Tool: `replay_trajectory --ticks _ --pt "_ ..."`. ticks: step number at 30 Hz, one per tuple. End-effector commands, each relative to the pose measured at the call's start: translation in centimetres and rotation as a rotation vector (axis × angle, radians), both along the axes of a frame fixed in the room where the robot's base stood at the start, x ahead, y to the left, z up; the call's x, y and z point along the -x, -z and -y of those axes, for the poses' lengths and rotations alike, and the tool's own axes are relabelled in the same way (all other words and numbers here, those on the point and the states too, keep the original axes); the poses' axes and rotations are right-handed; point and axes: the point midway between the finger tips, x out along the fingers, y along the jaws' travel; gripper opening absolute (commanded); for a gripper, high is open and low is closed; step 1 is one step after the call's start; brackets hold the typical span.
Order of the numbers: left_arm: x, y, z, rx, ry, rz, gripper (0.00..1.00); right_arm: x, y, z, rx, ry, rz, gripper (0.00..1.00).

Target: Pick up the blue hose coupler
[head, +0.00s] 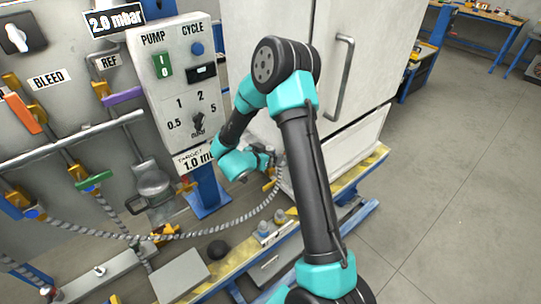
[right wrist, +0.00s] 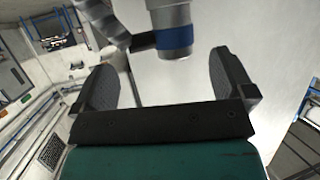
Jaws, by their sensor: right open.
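The blue hose coupler (right wrist: 174,42) shows in the right wrist view as a grey cylinder with a blue band, at the top centre. A dark bar juts from its left side. My right gripper (right wrist: 165,75) is open, with a finger on each side of the picture. The coupler's lower end lies in line with the gap between the fingertips, and neither finger visibly touches it. In the head view my right gripper (head: 272,168) is small and partly hidden, in front of the white cabinet. I cannot make out the coupler clearly there. My left gripper is not in view.
A grey ribbed hose (head: 235,222) sags from the panel to near my right gripper; a ribbed hose (right wrist: 104,20) also shows in the right wrist view. The white cabinet (head: 370,60) stands close behind. A control box (head: 180,85) is at left.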

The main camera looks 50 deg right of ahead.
Motion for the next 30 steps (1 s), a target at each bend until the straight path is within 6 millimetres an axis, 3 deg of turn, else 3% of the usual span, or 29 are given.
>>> replay_trajectory --ticks 9,25,30 --pt "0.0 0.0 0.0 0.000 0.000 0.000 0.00 -0.3 1.5 3.7 -0.001 0.000 0.001 1.00" --pt "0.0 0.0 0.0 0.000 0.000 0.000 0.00 -0.4 1.6 3.9 0.000 -0.001 0.002 1.00" --pt "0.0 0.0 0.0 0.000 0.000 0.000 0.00 -0.4 1.6 3.9 0.000 -0.001 0.002 0.84"
